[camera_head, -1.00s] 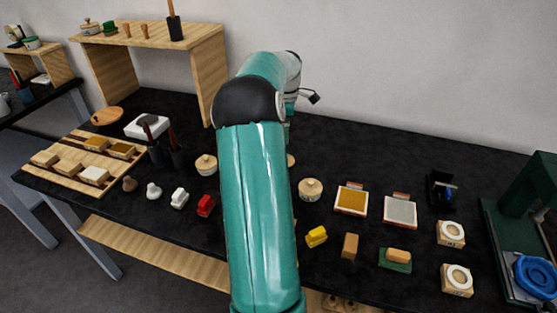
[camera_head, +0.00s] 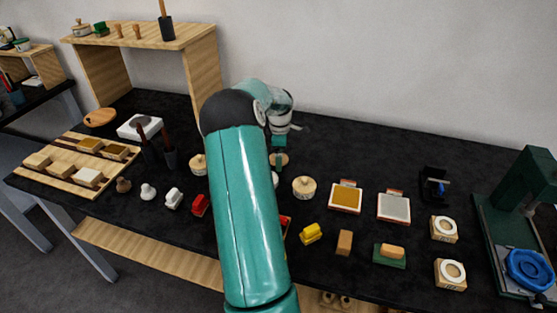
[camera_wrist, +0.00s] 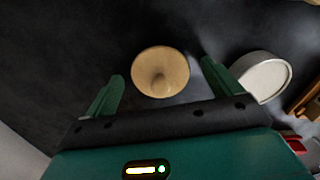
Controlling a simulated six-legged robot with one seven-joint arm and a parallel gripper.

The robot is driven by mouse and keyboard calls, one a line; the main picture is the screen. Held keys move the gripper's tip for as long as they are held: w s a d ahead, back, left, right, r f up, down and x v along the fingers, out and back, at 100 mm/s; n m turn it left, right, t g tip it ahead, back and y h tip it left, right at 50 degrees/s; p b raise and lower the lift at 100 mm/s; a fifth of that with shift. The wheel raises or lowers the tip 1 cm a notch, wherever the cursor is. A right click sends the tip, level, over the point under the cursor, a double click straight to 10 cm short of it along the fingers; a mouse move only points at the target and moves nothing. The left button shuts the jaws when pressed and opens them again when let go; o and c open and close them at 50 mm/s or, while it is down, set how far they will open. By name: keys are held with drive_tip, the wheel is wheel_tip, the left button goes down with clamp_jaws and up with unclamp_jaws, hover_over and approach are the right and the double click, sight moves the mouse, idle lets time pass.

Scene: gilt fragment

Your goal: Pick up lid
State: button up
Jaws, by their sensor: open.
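The lid (camera_wrist: 160,70) is a round, pale wooden disc with a small knob, on the dark tabletop. In the wrist view it lies between the two green fingers of my gripper (camera_wrist: 162,76), with gaps at both sides. My gripper is open and holds nothing. In the head view, the lid (camera_head: 283,158) shows partly beside my gripper (camera_head: 278,162), behind my arm. A pale round open-looking pot (camera_wrist: 264,77) stands just right of the right finger in the wrist view; my arm mostly hides it in the head view.
Wooden lidded pots (camera_head: 304,188) (camera_head: 198,165) stand on both sides of my arm. A yellow block (camera_head: 311,233) and a red block (camera_head: 200,205) are nearer the front. A wooden shelf (camera_head: 205,80) stands at the back left. The table's back centre is clear.

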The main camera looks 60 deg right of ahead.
drive_tip(key=c, duration=1.1)
drive_tip(key=shift+o, duration=0.2)
drive_tip(key=shift+r, duration=0.15)
